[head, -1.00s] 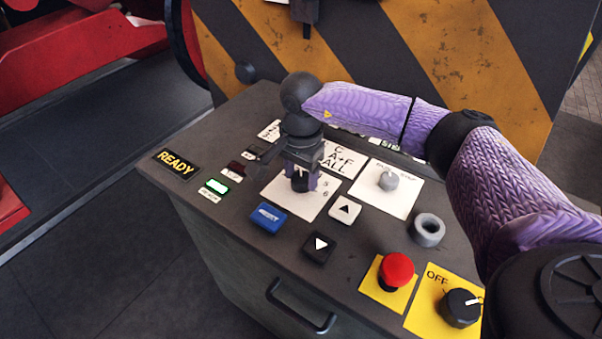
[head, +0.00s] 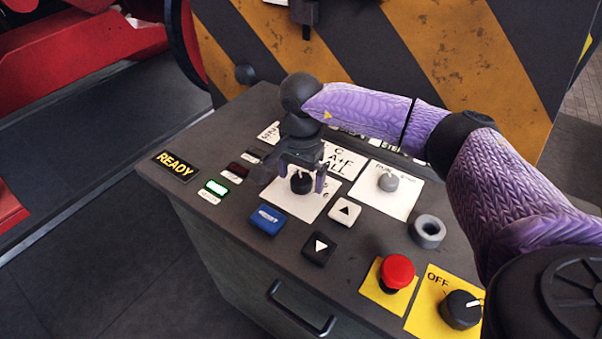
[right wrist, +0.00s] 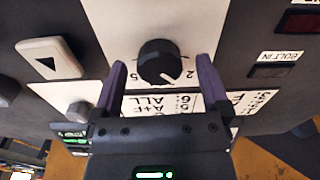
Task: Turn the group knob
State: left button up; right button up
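The group knob (head: 302,184) is a round black dial with a white pointer line, on a white numbered plate (head: 284,203) on the grey control desk. It also shows in the right wrist view (right wrist: 160,62), its pointer towards the lower right, near a "2". My right gripper (head: 295,180) is above the knob, pointing down. Its two purple-sided fingers are spread apart, one on either side of the knob in the picture, with visible gaps to it in the right wrist view (right wrist: 160,65). It holds nothing. My left gripper is not in view.
Close by are a blue button (head: 268,219), a white arrow button (head: 345,211), a black arrow button (head: 318,248) and a small grey knob (head: 388,181). A red mushroom button (head: 397,271) and an OFF switch (head: 460,309) stand to the right. A striped panel (head: 400,60) rises behind.

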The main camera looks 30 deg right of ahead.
aim_at(301, 179)
jog(key=shift+r, duration=0.15)
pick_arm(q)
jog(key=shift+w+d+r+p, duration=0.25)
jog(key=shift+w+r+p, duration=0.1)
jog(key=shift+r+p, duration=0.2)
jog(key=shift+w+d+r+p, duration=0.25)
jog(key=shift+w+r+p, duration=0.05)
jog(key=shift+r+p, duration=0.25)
pick_arm(e)
notch_tip(301, 179, up, 10)
jog(key=shift+f, duration=0.2)
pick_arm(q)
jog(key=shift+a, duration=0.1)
